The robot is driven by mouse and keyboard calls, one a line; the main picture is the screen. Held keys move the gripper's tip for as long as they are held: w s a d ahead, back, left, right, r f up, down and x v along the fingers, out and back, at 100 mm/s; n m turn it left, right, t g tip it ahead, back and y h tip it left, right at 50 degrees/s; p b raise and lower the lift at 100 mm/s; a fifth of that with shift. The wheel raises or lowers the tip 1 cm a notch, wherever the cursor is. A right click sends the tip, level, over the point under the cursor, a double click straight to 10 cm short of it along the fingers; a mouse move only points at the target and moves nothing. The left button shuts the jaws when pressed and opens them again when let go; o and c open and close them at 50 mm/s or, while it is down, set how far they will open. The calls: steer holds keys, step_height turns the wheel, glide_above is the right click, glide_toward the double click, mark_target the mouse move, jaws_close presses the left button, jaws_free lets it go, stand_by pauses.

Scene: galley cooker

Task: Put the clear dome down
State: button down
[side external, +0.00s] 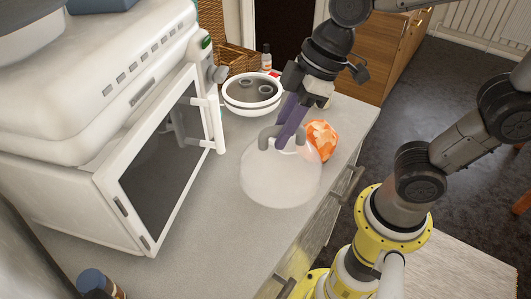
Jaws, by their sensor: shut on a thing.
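The clear dome (278,182) is a see-through, whitish half-sphere with a grey arched handle (267,133) on top. It is upright, over the grey counter near its front edge. My gripper (283,143) comes down from above with its purple-grey fingers at the handle, and it is shut on the dome's handle. I cannot tell from this view whether the dome's rim touches the counter or hangs just above it.
A white cooker (150,150) with a handled glass door stands left of the dome. A white pot (252,95) is behind, and an orange-and-white round thing (321,140) sits close behind the dome's right side. The counter (205,235) in front is clear. A dark-capped bottle (97,283) is at lower left.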

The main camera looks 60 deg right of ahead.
mark_target(268, 141)
steer(key=w+f, duration=0.1)
steer(key=w+a+f, duration=0.1)
steer(key=f, duration=0.1)
steer(key=shift+w, duration=0.15)
steer(key=shift+w+a+f, duration=0.1)
steer(key=shift+f, duration=0.85)
steer(key=shift+w+a+f, duration=0.1)
steer(key=shift+f, duration=0.8)
steer(key=shift+f, duration=0.1)
steer(key=c, duration=0.7)
jaws_free()
steer(key=shift+c, duration=0.2)
